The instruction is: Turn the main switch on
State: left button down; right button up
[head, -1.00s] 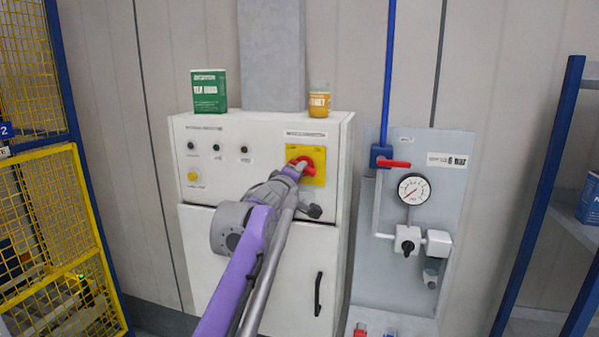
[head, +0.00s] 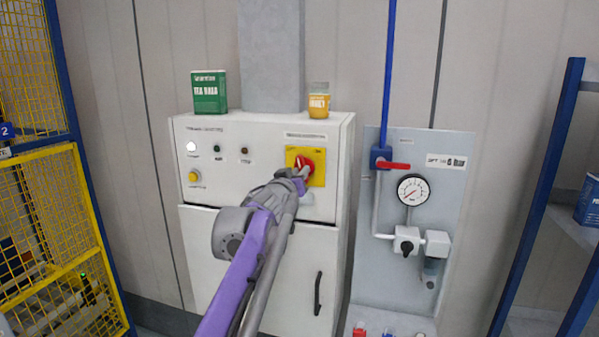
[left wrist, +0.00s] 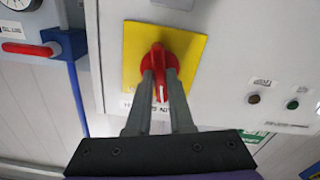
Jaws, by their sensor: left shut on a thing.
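The red main switch (head: 303,161) sits on a yellow plate (head: 319,179) at the upper right of the white control cabinet's front. My left gripper (head: 304,175) is at the switch. In the left wrist view, the two fingers of my left gripper (left wrist: 160,76) are shut on the red switch handle (left wrist: 158,60), one on each side. The yellow plate (left wrist: 137,45) shows around it there. A white indicator lamp (head: 191,147) at the panel's upper left is lit bright. My right gripper is not in view.
A green box (head: 209,92) and a yellow-labelled jar (head: 318,101) stand on the cabinet top. To the right is a grey board with a pressure gauge (head: 412,190) and a red-handled valve (head: 393,165). A yellow mesh fence (head: 45,220) stands at left.

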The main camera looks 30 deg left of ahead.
pick_arm(q)
jog(key=shift+m, duration=1.3)
jog(key=c, duration=0.8)
grip_release()
jog(key=b+v, duration=0.1)
jog(key=v, duration=0.9)
jog(key=shift+s+b, duration=0.35)
jog(key=shift+s, duration=0.05)
